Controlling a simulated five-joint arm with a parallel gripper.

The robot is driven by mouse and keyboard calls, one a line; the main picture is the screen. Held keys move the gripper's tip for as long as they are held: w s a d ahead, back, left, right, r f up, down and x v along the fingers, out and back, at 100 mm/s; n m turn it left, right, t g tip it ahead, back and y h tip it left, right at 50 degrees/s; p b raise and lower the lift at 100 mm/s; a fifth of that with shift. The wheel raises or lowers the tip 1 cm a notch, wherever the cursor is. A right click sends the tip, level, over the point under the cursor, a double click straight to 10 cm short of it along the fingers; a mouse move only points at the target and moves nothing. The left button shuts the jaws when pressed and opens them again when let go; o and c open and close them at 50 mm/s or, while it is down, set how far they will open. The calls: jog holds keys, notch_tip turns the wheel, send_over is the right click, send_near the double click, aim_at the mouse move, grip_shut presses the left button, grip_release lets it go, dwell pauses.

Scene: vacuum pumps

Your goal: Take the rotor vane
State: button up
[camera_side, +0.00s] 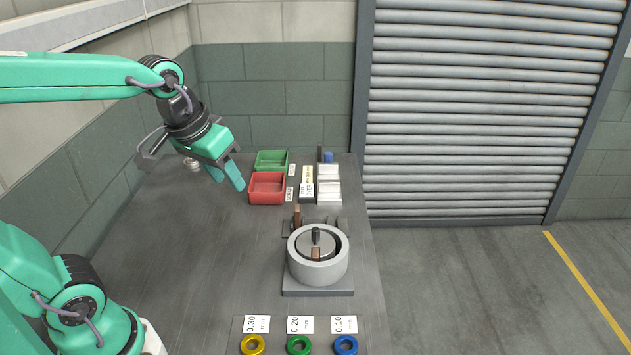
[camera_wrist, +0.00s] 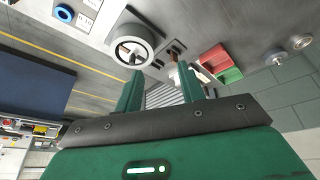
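The pump (camera_side: 296,264) is a grey ring-shaped housing on a square plate, with a round rotor (camera_side: 304,244) inside. A brown vane (camera_side: 316,254) and a dark piece (camera_side: 316,236) show at the rotor. Another upright brown piece (camera_side: 297,214) stands in a dark holder just behind the pump. The pump also shows in the wrist view (camera_wrist: 147,50), upper left of the fingers. My gripper (camera_side: 226,179) is open and empty, high above the table, left of the red bin. Its two green fingers (camera_wrist: 160,82) stand apart in the wrist view.
A red bin (camera_side: 267,201) and a green bin (camera_side: 272,167) stand behind the pump, beside white trays (camera_side: 329,198). Yellow (camera_side: 252,346), green (camera_side: 299,346) and blue (camera_side: 346,346) rings lie in front with number labels. The table's left part is mostly clear.

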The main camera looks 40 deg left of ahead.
jog(key=w+a+f+n+g, duration=0.2)
jog(key=w+f+n, duration=0.15)
jog(key=w, duration=0.75)
jog(key=n+g, duration=0.2)
jog(key=n, duration=0.1)
send_over(297, 207)
jog(key=s, duration=0.1)
jog(key=f, duration=0.9)
jog(key=shift+d+f, duration=0.35)
jog(key=shift+w+a+f+n, duration=0.15)
jog(key=shift+w+f+n, duration=0.15)
jog(key=shift+f, duration=0.2)
jog(key=shift+w+a+f, duration=0.1)
jog(key=shift+w+f, duration=0.05)
jog(key=shift+f, duration=3.75)
grip_shut()
